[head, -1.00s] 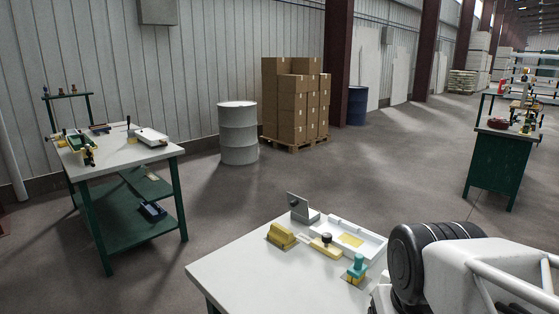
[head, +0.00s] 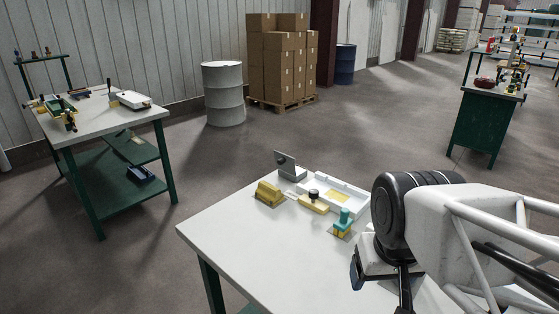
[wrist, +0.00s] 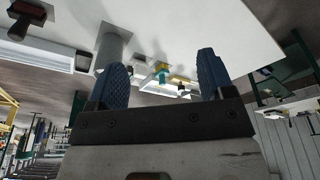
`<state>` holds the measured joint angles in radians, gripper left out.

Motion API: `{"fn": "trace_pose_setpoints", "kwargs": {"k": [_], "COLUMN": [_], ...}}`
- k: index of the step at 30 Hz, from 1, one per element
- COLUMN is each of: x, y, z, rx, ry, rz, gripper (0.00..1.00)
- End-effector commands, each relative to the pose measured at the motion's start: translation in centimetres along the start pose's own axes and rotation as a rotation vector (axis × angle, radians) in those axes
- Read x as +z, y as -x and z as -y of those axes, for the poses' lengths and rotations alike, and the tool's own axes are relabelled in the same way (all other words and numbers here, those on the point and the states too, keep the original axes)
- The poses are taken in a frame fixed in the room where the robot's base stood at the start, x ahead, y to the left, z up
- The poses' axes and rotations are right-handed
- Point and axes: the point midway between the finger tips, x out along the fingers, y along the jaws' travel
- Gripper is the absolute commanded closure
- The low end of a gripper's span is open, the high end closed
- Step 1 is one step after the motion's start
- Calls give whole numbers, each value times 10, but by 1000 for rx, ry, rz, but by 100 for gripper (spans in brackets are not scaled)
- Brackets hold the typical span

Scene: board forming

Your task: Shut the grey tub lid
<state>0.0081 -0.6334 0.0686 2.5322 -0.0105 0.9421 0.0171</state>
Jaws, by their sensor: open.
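A small grey tub with a raised lid (head: 286,165) stands at the back of the near white table in the head view. The lid looks like an upright grey plate with a dark spot on its face; it stands open. My gripper (wrist: 162,78) shows two blue ridged fingers spread wide with nothing held between them. In the head view my gripper is at the table's right side, to the right of and nearer than the tub. It is apart from the lid, and most of its fingers are hidden there. I cannot make out the tub surely in the wrist view.
On the near table (head: 240,245) are a yellow block (head: 269,194), a pale yellow piece with a black knob (head: 314,202), a teal-handled stamp (head: 344,222) and a white tray (head: 349,203). The table's front left is clear. Another bench (head: 95,125) stands far left.

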Motion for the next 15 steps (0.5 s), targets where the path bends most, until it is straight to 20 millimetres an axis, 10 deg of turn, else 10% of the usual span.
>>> {"fn": "trace_pose_setpoints", "kwargs": {"k": [15], "x": [-32], "y": [5], "z": [3], "rx": [-9], "ry": [38], "rz": [-6], "gripper": [39]}}
